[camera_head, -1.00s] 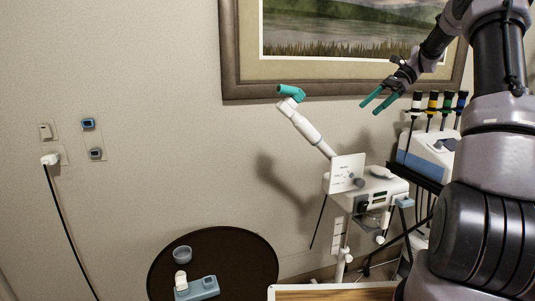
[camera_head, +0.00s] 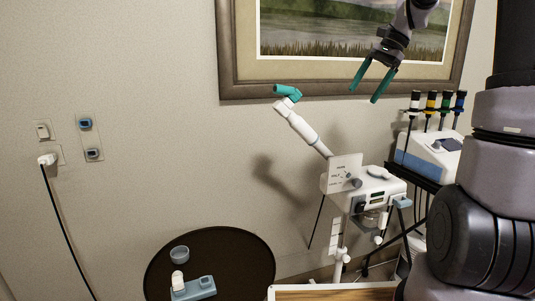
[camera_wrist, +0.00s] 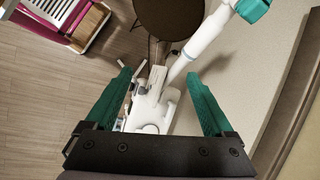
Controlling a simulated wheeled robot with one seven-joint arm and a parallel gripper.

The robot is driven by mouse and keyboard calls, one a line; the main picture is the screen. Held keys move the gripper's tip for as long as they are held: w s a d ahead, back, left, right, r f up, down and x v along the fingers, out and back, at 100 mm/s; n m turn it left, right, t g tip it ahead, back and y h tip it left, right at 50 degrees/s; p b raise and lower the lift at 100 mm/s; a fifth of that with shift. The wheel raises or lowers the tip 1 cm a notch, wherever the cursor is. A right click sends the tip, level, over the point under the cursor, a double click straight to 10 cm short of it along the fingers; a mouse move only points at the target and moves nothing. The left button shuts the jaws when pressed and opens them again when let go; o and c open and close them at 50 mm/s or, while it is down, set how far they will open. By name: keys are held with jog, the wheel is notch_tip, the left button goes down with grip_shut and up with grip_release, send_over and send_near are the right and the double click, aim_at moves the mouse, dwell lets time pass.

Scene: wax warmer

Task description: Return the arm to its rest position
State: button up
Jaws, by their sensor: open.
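My gripper (camera_head: 370,82) is raised in front of the framed picture in the head view, with its two teal fingers apart and pointing down. Nothing is between the fingers. My arm rises along the right side of the head view. In the wrist view my gripper (camera_wrist: 160,90) is also open and empty, with the white machine (camera_wrist: 150,108) below it. The machine (camera_head: 372,186) stands against the wall in the head view, with a white jointed arm (camera_head: 305,128) ending in a teal tip (camera_head: 286,92) to the left of my gripper.
A dark round table (camera_head: 240,262) holds a small bowl (camera_head: 180,254) and a blue-grey device (camera_head: 195,288). A blue-white unit (camera_head: 430,155) with several colored-top handles stands at right. A white plug (camera_head: 47,160) with a black cord is at left. The wall between is clear.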

jog(key=s+a+n+t+h, duration=0.3)
jog(key=s+n+t, duration=0.3)
jog(key=s, duration=1.6)
jog(key=shift+s+a+n+t, duration=0.2)
jog(key=shift+n+t, duration=0.1)
jog(key=shift+n, duration=0.2)
